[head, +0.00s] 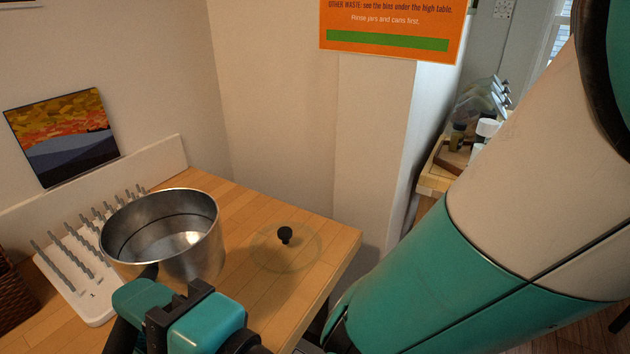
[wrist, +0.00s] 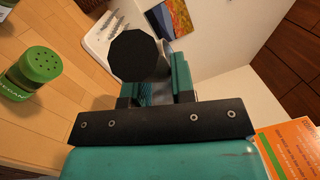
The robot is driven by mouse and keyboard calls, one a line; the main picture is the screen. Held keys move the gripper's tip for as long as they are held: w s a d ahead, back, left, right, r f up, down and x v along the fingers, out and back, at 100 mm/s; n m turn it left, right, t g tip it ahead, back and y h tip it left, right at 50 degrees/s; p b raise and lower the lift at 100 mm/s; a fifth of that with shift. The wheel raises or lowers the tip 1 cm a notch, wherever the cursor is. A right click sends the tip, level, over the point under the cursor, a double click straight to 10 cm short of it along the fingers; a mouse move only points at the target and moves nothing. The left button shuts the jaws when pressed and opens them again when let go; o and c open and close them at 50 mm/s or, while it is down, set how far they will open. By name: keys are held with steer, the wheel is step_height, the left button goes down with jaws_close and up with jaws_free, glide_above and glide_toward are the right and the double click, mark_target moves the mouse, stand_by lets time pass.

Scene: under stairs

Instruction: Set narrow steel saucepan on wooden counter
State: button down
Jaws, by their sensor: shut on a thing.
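The steel saucepan (head: 165,235) is upright and empty over the wooden counter (head: 310,265), in front of the white rack. I cannot tell whether its base touches the counter. My gripper (head: 165,292) is at the pan's near side, shut on its black handle. In the wrist view the dark handle end (wrist: 135,56) shows between the fingers of my gripper (wrist: 155,88).
A glass lid with a black knob (head: 285,235) lies right of the pan. A white pegged rack (head: 90,308) stands left and behind it. A green shaker (wrist: 35,73) is on the wood in the wrist view. A wicker basket (head: 15,295) is at far left.

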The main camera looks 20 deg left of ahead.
step_height(320, 180, down, 13)
steer(key=b, duration=1.1)
steer(key=shift+r, duration=0.1)
steer(key=shift+f+b, duration=0.3)
steer(key=shift+b, duration=0.1)
steer(key=c, duration=1)
jaws_free()
steer(key=shift+o, duration=0.2)
steer(key=shift+r, duration=0.2)
